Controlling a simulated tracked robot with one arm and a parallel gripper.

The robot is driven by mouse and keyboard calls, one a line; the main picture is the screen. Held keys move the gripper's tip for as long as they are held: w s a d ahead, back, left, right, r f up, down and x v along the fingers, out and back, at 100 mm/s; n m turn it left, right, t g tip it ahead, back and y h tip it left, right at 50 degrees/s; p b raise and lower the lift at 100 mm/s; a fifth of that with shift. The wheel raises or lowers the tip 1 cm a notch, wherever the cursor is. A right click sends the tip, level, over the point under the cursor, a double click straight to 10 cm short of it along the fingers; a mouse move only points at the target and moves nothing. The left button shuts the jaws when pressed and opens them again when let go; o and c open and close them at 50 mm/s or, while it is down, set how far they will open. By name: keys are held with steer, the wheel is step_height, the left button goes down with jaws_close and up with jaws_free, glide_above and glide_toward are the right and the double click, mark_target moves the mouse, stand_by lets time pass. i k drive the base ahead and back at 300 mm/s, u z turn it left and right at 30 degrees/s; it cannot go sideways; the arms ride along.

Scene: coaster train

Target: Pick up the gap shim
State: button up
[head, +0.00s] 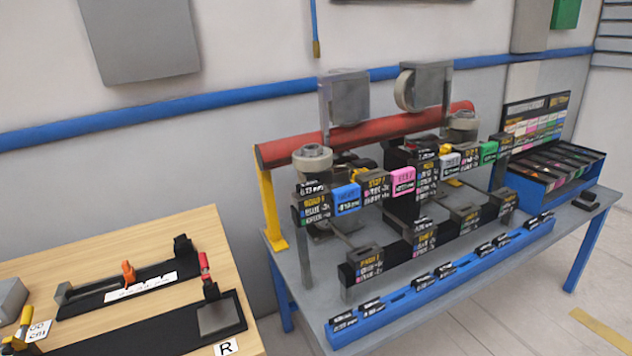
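I cannot tell for sure which piece is the gap shim. Small dark labelled pieces sit in several places along a long blue tray (500,254) at the front of the grey workbench (312,290). Coloured tags hang on the coaster train fixture: a blue tag (347,198), a pink tag (403,181), a white tag (450,164) and a green tag (488,152). A blue bin (560,190) at the right end holds rows of dark slots with coloured marks. My gripper does not show in this view.
A red beam (350,137) on a yellow post (269,212) spans the workbench. Open floor (560,300) lies at the right.

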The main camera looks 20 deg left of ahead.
mark_target(305, 188)
steer(key=i, duration=2.2)
steer(key=u, duration=0.3)
